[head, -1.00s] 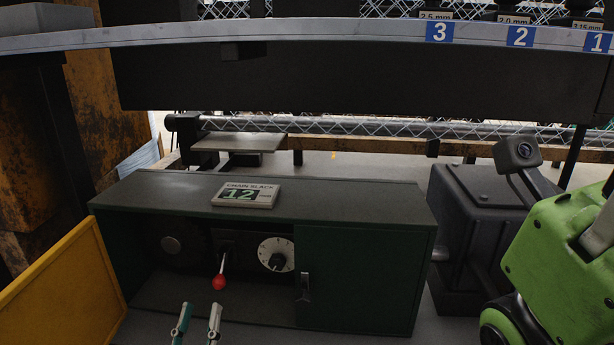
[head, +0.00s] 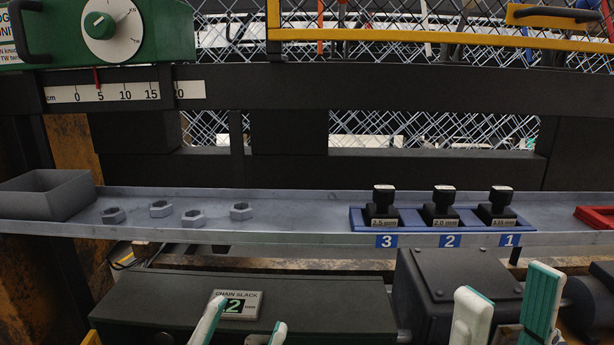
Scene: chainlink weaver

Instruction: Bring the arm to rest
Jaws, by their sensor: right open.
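My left gripper (head: 243,325) shows at the bottom of the head view, in front of the green cabinet (head: 330,308). Its two pale, teal-edged fingertips are apart with nothing between them. My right gripper (head: 506,306) is at the lower right, in front of the dark box (head: 455,275). Its fingers are spread wide and hold nothing. Both wrists and the lower parts of the arms are cut off by the bottom edge.
A grey shelf (head: 300,222) crosses behind the grippers. It carries a grey bin (head: 45,197), several hex nuts (head: 193,218), a blue rack (head: 357,219) with three black-handled tools, and a red tray (head: 597,217). A chain slack display (head: 238,305) sits on the cabinet.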

